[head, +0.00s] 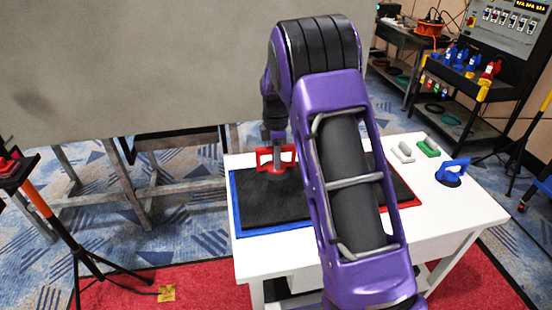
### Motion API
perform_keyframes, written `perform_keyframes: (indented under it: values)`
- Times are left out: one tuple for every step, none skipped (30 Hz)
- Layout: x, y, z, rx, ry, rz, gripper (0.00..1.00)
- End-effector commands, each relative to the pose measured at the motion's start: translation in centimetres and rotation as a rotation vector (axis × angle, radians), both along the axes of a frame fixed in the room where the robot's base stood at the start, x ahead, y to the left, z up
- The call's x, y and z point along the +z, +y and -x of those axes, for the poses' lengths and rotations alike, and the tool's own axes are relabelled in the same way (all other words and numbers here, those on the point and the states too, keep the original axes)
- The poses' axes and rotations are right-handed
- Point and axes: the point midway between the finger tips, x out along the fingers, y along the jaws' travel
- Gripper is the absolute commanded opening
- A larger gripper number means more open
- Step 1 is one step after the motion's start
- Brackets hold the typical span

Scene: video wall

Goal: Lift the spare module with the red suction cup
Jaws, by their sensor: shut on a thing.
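The red suction cup (264,156) stands upright on the left part of the white table (440,215), its foot at a dark flat panel (265,207), which looks like the spare module. Blue edging shows at the panel's left and front. Red edging (407,190) shows on the far side of my arm. My gripper (277,148) comes down from above and is shut on the red suction cup's handle. My purple forearm hides the middle of the panel area, so I cannot tell whether it is one piece. I cannot tell whether the panel is clear of the table.
A blue suction cup (453,171) stands at the table's right. A green-based tool (428,146) and a grey one (403,152) lie at the back right. A large grey wall panel (130,70) stands behind left. A tripod stand (75,240) is at left, a black cart (455,100) at right.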

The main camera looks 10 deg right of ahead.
Motion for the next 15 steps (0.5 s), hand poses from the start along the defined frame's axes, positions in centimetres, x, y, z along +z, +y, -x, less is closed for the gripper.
perform_keyframes:
  values:
    - [-0.7,0.0,0.0,0.000,0.000,0.000,0.00]
    - [-1.0,0.0,0.0,0.001,0.000,0.000,0.00]
    - [-1.4,0.0,0.0,0.001,0.000,0.001,0.00]
    - [-1.7,0.0,0.0,0.001,0.000,0.001,0.00]
    - [-2.0,0.0,0.0,0.001,0.001,0.001,0.00]
    - [-2.4,0.0,0.0,0.001,0.000,0.001,0.00]
    - [-2.7,0.1,0.0,0.001,0.000,0.000,0.00]
    - [-3.0,0.1,0.0,0.001,0.000,0.000,0.00]
    - [-3.4,0.1,0.0,0.001,-0.001,0.000,0.00]
    - [-3.7,0.1,0.0,0.001,-0.001,0.000,0.00]
    - [-4.0,0.1,0.0,0.000,-0.001,0.000,0.00]
    - [-4.4,0.0,0.0,0.000,-0.001,0.000,0.00]
    - [-4.7,0.0,0.0,0.000,-0.001,0.000,0.00]
    - [-5.0,0.0,0.0,0.000,-0.001,0.000,0.00]
    - [-5.4,0.0,0.0,0.000,-0.001,0.000,0.00]
